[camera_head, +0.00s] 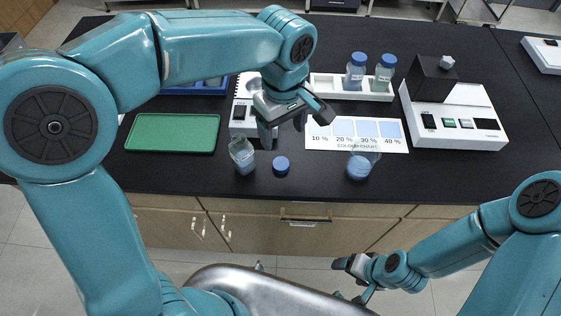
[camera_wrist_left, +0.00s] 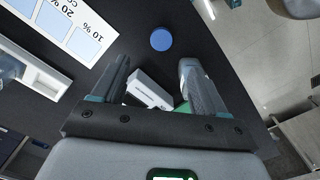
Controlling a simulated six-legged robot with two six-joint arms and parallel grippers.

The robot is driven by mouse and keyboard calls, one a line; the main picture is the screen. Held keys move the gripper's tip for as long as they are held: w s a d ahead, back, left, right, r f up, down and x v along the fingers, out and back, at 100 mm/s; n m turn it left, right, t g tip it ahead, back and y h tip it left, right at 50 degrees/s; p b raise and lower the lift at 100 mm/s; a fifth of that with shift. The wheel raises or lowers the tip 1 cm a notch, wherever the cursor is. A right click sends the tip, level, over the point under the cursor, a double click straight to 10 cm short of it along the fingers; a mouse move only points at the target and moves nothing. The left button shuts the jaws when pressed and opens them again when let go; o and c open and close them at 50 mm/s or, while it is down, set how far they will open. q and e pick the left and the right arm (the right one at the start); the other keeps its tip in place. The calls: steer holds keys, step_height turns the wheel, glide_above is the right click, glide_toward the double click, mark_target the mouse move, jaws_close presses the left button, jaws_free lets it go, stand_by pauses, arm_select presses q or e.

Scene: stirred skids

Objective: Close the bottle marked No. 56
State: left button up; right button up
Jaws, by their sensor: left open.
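An open clear bottle (camera_head: 242,155) with pale liquid stands near the front of the black bench; no number is legible on it. A loose blue cap (camera_head: 281,165) lies on the bench just right of it, and shows clear of the fingers in the wrist view (camera_wrist_left: 162,39). My left gripper (camera_head: 287,120) is open and empty, pointing down above the bench behind the bottle and cap. In the wrist view its right finger partly covers the bottle (camera_wrist_left: 188,68). My right gripper (camera_head: 343,278) hangs low in front of the bench; its jaw state is unclear.
A beaker (camera_head: 360,165) with blue liquid stands right of the cap, before the colour chart (camera_head: 355,145). Two blue-capped bottles (camera_head: 356,72) (camera_head: 385,72) stand in a white rack (camera_head: 340,92). A green tray (camera_head: 172,133) lies left; a white instrument (camera_head: 455,135) stands right.

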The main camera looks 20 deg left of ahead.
arm_select(q)
glide_above(281, 163)
steer(key=f, duration=0.6)
steer(key=shift+d+f, duration=0.2)
steer(key=shift+w+f, duration=0.1)
steer(key=shift+w, duration=0.05)
steer(key=f, duration=0.2)
steer(key=f+p, duration=0.1)
steer(key=f, duration=0.2)
steer(key=shift+s+a, duration=0.15)
steer(key=shift+s, duration=0.05)
steer(key=c, duration=1.1)
